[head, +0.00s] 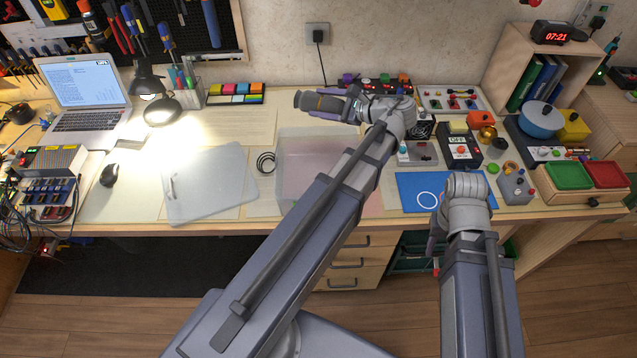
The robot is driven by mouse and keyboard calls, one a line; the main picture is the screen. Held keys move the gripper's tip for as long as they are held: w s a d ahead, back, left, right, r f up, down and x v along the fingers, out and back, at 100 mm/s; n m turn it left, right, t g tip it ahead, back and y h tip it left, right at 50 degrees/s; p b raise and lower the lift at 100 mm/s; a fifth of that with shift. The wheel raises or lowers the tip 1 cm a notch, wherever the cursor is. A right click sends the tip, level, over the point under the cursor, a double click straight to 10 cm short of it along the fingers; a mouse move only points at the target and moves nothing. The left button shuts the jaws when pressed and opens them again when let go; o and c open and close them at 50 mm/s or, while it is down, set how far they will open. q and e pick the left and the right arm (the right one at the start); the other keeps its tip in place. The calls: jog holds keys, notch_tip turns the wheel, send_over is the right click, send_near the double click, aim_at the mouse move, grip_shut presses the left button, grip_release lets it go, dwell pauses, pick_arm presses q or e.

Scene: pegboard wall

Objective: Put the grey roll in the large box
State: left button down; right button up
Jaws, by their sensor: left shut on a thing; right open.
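My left gripper (328,104) is shut on the grey roll (304,100), a dark grey cylinder lying sideways in the fingers, with its left end sticking out. It is in the upper middle of the head view, and appears above the back of the desk. The large box (284,190) seems to be the clear, open tray-like box in front of it; my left forearm hides its right part. My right gripper (434,243) is open, near the desk's front edge. It is mostly hidden behind its own wrist.
A translucent lid-like sheet (212,190) lies left of the box, with a black coil (265,162) between. A lit lamp (160,110) and a laptop (88,95) stand at left. A blue mat (412,185) and several small devices crowd the right side.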

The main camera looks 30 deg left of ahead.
pick_arm(q)
jog(key=shift+s+d, duration=0.1)
jog(key=shift+s, duration=0.05)
notch_tip(320, 180, down, 6)
jog(key=b, duration=0.6)
jog(key=shift+f, duration=0.15)
jog(key=shift+f, duration=0.1)
notch_tip(320, 180, down, 4)
jog(key=b, duration=0.4)
jog(key=shift+r, duration=0.2)
jog(key=shift+f+b, duration=0.5)
jog(key=shift+b, duration=0.05)
jog(key=shift+f, duration=0.1)
